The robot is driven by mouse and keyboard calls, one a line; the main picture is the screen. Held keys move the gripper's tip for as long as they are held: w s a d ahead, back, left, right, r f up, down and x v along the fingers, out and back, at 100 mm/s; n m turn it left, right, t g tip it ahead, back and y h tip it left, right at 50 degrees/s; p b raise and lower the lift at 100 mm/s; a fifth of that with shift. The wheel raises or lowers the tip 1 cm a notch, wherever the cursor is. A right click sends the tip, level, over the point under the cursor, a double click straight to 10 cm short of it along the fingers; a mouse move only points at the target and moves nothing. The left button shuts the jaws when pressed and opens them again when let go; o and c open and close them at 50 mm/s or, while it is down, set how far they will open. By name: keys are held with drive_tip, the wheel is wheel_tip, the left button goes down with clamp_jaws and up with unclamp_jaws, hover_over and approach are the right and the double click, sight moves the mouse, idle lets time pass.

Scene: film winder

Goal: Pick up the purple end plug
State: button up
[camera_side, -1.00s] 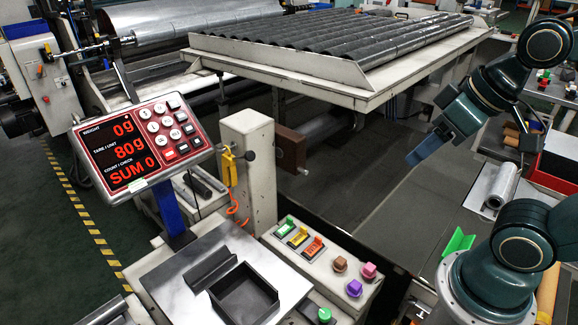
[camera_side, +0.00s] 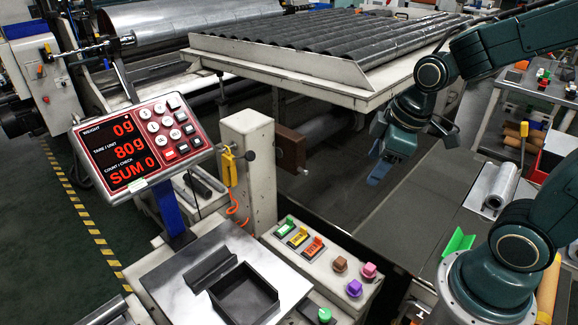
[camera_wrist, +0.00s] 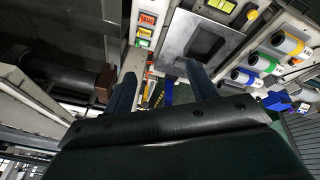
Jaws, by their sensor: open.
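The purple end plug (camera_side: 354,288) stands on the pale control ledge in the side view, just in front of the pink plug (camera_side: 369,271) and to the right of the brown plug (camera_side: 340,264). My gripper (camera_side: 376,176) hangs in the air above and behind the ledge, well apart from the plug. In the wrist view, my gripper's two fingers (camera_wrist: 161,82) stand apart with nothing between them. I cannot make out the purple plug in the wrist view.
Green, yellow and orange switches (camera_side: 299,236) sit on the same ledge. A pale post (camera_side: 247,165) and the loaded roll rack (camera_side: 290,72) stand behind.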

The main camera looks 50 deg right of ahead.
wheel_tip(320, 180, down, 8)
drive_tip(key=w+d+n+g, duration=0.1)
drive_tip(key=w+d+n, duration=0.1)
drive_tip(key=w+n, duration=0.1)
drive_tip(key=n+g+y, duration=0.2)
drive_tip(key=n+g, duration=0.1)
drive_tip(key=n, duration=0.6)
hover_over(356, 284)
drive_tip(key=d, duration=0.2)
wheel_tip(356, 284, down, 23)
drive_tip(key=shift+s+r, duration=0.1)
drive_tip(key=shift+r, duration=0.1)
drive_tip(key=shift+a+f, duration=0.1)
drive_tip(key=shift+f, duration=0.05)
drive_tip(key=shift+a+f, duration=0.2)
drive_tip(key=shift+f, duration=1.15)
drive_tip(key=shift+a+f, duration=0.2)
drive_tip(key=shift+f, duration=1.2)
drive_tip(key=shift+a+f, duration=0.2)
drive_tip(key=shift+f, duration=1.15)
drive_tip(key=shift+f, duration=0.1)
drive_tip(key=shift+a+f, duration=0.2)
drive_tip(key=shift+f, duration=1.05)
drive_tip(key=shift+a+f, duration=0.15)
drive_tip(key=shift+f, duration=1.05)
